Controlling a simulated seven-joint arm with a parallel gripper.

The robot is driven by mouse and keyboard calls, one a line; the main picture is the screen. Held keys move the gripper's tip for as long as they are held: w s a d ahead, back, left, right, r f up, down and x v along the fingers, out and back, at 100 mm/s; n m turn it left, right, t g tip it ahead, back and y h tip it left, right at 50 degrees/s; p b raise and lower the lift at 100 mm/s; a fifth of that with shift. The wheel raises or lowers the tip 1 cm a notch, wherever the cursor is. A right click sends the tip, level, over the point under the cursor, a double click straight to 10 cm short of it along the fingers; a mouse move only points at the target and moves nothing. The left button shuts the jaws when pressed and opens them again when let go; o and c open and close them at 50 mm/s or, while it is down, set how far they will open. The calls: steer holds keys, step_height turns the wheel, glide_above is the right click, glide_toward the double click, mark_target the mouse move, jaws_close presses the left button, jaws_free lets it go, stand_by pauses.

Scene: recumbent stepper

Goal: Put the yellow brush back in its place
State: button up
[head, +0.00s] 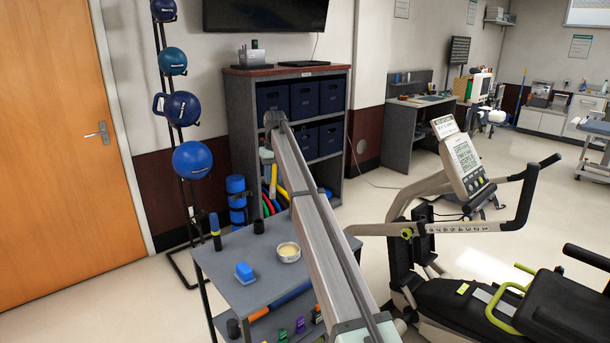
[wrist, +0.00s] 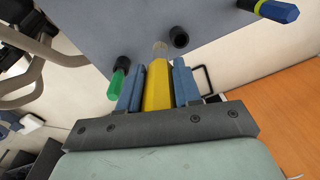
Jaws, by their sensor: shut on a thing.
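The yellow brush (wrist: 157,88) is between the two blue fingers of my gripper (wrist: 157,78) in the wrist view, held lengthwise and pointing away from my palm. Its far end is pale and lies over the grey cart top. An empty-looking dark cup (wrist: 179,38) is just to the right of that end; it also shows in the head view (head: 258,227). I cannot tell the brush's height above the cart. A green handle (wrist: 118,82) stands by another dark cup (wrist: 123,62) to the left. A blue brush (head: 215,232) stands upright in a cup at the cart's left.
The grey cart (head: 228,268) carries a blue block (head: 244,272) and a small pale bowl (head: 289,252). A shelf unit (head: 242,120) and ball rack (head: 176,130) stand behind. The stepper (head: 465,300) is at right. My arm hides the cart's right part.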

steer(key=w+a+n, duration=0.1)
steer(key=a, duration=0.6)
steer(key=shift+h, duration=0.4)
steer(key=shift+r, duration=0.1)
step_height(320, 180, down, 7)
stand_by(0.8)
steer(key=shift+f, duration=0.45)
stand_by(1.4)
steer(key=shift+f, duration=4)
steer(key=o, duration=1.1)
